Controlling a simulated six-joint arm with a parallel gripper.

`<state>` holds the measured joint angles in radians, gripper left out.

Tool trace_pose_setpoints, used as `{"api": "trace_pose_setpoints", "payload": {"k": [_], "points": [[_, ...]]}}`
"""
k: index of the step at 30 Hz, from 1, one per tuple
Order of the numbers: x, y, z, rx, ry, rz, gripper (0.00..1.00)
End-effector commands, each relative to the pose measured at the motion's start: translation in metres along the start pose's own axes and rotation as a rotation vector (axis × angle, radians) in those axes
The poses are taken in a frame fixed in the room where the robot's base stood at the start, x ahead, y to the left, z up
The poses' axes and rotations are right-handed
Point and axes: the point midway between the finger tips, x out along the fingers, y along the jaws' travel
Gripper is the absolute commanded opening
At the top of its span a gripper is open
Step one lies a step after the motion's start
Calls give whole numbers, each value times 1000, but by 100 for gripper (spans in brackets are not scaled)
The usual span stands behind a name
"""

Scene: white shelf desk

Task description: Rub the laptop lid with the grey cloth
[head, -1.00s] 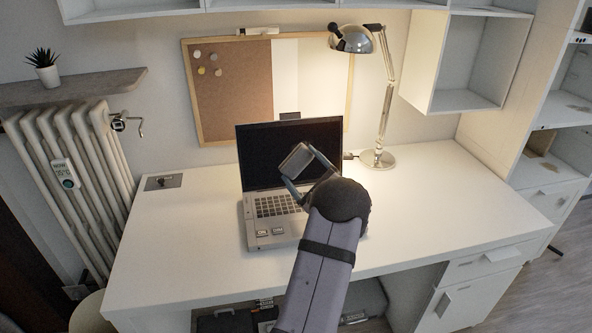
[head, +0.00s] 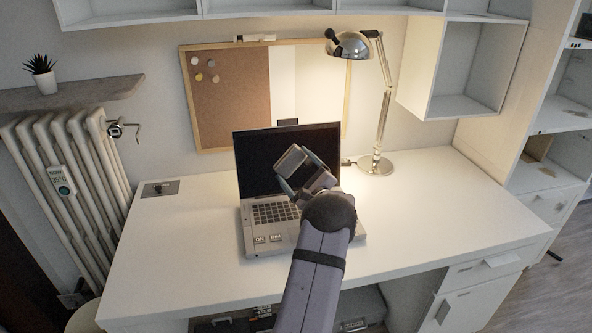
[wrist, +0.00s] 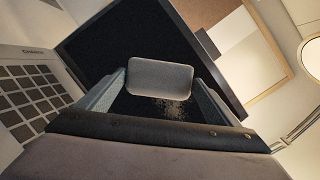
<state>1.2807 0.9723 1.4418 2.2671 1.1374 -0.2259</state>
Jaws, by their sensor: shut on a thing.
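The laptop stands open on the desk, its dark screen lid (head: 258,152) tilted up behind the keyboard (head: 274,212). In the wrist view the inner face of the lid (wrist: 125,45) fills the upper middle, with a pale speckled patch (wrist: 172,107) on it. My gripper (head: 293,164) is shut on the grey cloth (head: 288,160), a small rounded pad, in front of the screen. In the wrist view the cloth (wrist: 160,78) sits between both fingers, just above the speckled patch. I cannot tell whether it touches the lid.
A chrome lamp (head: 385,110) stands right of the laptop, its base (head: 376,165) near the lid. A corkboard (head: 228,105) hangs on the wall behind. The white desk (head: 430,205) is clear to the right, and the left side holds only a small dark plate (head: 160,188).

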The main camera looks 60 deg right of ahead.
Motion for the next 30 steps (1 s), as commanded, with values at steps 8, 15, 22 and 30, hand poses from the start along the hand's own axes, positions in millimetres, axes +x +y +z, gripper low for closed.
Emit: {"api": "trace_pose_setpoints", "payload": {"k": [8, 15, 22, 30], "points": [[0, 0, 0, 0, 0, 0, 64], [0, 0, 0, 0, 0, -1, 64], [2, 0, -1, 0, 0, 0, 64], [7, 0, -3, -1, -1, 0, 64]]}}
